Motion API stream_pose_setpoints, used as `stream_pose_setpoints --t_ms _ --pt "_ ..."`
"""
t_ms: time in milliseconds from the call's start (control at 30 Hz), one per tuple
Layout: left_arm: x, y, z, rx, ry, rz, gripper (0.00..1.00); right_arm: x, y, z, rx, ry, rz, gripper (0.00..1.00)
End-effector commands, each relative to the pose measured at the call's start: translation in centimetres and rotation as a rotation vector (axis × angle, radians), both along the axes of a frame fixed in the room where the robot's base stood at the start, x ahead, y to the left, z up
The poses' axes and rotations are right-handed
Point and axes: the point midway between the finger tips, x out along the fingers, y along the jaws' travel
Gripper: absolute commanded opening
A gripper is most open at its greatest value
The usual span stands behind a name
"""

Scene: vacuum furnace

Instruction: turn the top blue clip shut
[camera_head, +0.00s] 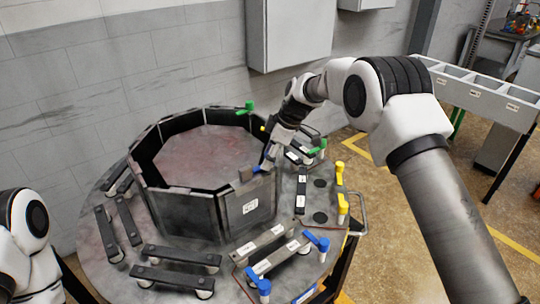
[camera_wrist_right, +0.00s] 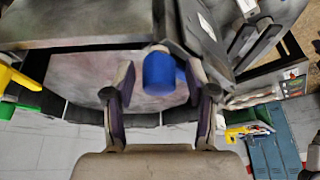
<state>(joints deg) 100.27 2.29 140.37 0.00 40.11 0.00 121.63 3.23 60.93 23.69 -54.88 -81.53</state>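The top blue clip (camera_head: 256,169) sits on the top rim of the octagonal furnace wall, at its near right corner. My right gripper (camera_head: 266,161) is right at it and partly hides it in the head view. In the right wrist view the blue clip (camera_wrist_right: 160,73) shows as a rounded blue knob between the two fingers of my right gripper (camera_wrist_right: 161,90). The fingers are apart, with a clear gap on the left of the knob and a narrower one on the right. I cannot tell whether the right finger touches it. My left gripper is out of view.
The furnace walls stand on a round table (camera_head: 95,262) with several dark bars. Lower blue clips (camera_head: 316,241) stand near the front right edge, yellow clips (camera_head: 341,207) at the right. A green clip (camera_head: 249,106) is on the back rim. A grey cabinet (camera_head: 290,35) hangs behind.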

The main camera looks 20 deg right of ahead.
Motion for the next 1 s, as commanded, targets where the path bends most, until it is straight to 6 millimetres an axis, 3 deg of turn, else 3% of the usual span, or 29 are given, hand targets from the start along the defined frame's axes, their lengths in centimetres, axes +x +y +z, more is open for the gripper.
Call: stream_pose_setpoints --t_ms 333,733,1000 --pt "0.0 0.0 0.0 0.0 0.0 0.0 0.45 0.0 -0.4 1.0 0.0 -0.006 -0.002 0.57" --pt "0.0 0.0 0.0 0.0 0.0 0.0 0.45 -1.3 -3.4 9.5 0.0 -0.004 -0.002 0.57" --pt "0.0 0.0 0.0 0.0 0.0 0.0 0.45 -1.6 -4.1 11.2 -0.001 -0.001 0.001 0.57"
